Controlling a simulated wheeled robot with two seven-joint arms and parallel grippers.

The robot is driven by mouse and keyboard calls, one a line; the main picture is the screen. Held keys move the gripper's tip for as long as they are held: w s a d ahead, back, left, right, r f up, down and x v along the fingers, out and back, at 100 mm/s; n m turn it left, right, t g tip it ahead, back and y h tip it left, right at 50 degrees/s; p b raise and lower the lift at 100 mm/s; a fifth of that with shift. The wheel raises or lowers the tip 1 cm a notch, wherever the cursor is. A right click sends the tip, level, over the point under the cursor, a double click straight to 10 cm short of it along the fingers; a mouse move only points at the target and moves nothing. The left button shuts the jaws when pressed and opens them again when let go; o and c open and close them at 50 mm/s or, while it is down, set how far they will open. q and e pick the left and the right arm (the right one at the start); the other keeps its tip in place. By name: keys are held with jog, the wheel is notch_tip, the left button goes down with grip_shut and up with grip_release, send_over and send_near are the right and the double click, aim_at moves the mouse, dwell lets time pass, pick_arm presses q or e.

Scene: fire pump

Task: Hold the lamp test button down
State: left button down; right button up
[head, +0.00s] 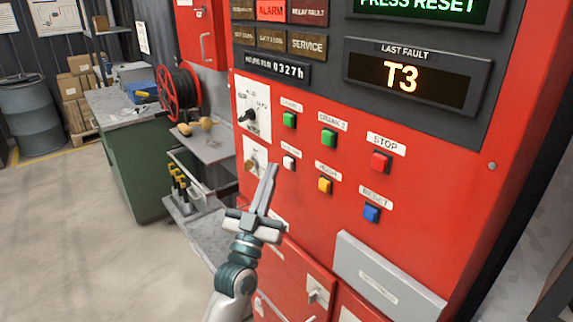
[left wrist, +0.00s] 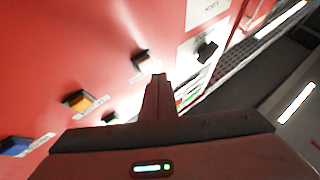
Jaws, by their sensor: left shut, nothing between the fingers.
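The red pump panel carries a white button (head: 289,162) in its lower button row, left of a yellow button (head: 325,186) and a blue reset button (head: 371,213). The small labels on the white and yellow buttons are too blurred to read, so I cannot confirm which is the lamp test. My left gripper (head: 268,173) is shut and empty, its tips just left of the white button. In the left wrist view, the fingertips (left wrist: 158,80) point close to the white button (left wrist: 142,61); contact is not clear. My right gripper is not in view.
Two green start buttons (head: 328,138) and a red stop button (head: 380,162) sit above. A black selector knob (head: 247,115) and a key switch (head: 250,164) are on the left. A grey box (head: 385,280) juts out below. A workbench (head: 135,165) stands at left.

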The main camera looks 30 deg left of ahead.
aim_at(289, 163)
pick_arm(q)
jog(key=shift+w+d, duration=0.1)
jog(key=shift+w, duration=0.2)
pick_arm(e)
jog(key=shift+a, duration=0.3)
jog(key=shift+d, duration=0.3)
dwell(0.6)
pick_arm(q)
jog(key=shift+w+d, duration=0.15)
jog(key=shift+w, duration=0.2)
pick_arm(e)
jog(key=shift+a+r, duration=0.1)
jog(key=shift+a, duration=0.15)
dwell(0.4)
pick_arm(q)
jog(key=shift+w+d, duration=0.1)
jog(key=shift+w, duration=0.15)
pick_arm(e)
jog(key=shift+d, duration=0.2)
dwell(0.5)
pick_arm(q)
jog(key=shift+w+d, duration=0.1)
jog(key=shift+w, duration=0.15)
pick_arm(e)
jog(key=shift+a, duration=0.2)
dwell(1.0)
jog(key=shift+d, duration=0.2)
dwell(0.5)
